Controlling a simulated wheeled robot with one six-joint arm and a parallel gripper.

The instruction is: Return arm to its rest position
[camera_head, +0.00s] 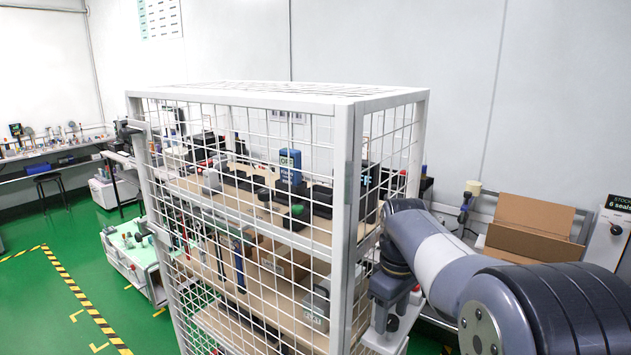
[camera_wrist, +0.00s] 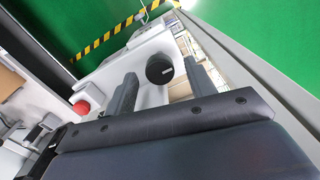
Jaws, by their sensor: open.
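In the wrist view my gripper (camera_wrist: 160,70) has its two dark fingers spread apart. A round black object (camera_wrist: 160,69) shows in the gap between the fingertips; a clear gap lies on each side of it, and I cannot tell how far beyond the fingers it is. In the head view my arm (camera_head: 441,262) reaches in from the lower right, with its wrist (camera_head: 388,287) beside the right side of a white mesh cage (camera_head: 345,165).
The cage holds shelves with black devices, a blue tester (camera_head: 290,167) and boxes. A red round object (camera_wrist: 81,108) shows at left in the wrist view. Green floor (camera_head: 60,240) is open at left.

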